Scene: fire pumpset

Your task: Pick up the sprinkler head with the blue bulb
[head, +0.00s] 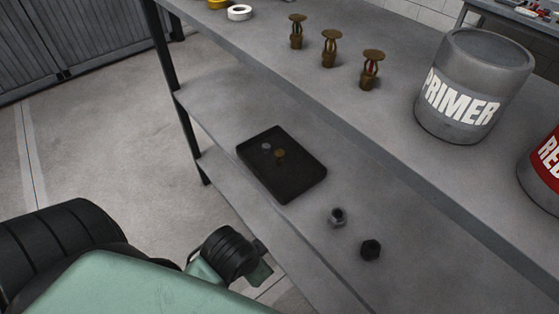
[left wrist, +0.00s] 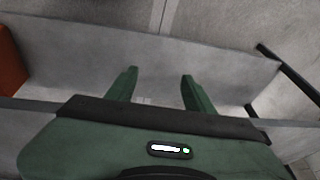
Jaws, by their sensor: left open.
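Three brass sprinkler heads stand upright in a row on the upper shelf in the head view: a left one (head: 297,32), a middle one (head: 330,49) and a right one (head: 371,71). The middle and right bulbs look reddish; the left bulb's colour is too small to tell. A small brass piece (head: 279,156), probably another sprinkler head, is in the black tray (head: 301,187) on the lower shelf; no blue bulb can be made out. My left gripper (left wrist: 160,80) is open and empty. In the head view it is partly visible beside the lower shelf, apart from the tray.
A grey primer can (head: 472,88) and a red can (head: 546,170) stand on the upper shelf. A light nut (head: 338,217) and a dark nut (head: 370,249) lie on the lower shelf. White and yellow tape rolls sit at the top. Open floor lies left.

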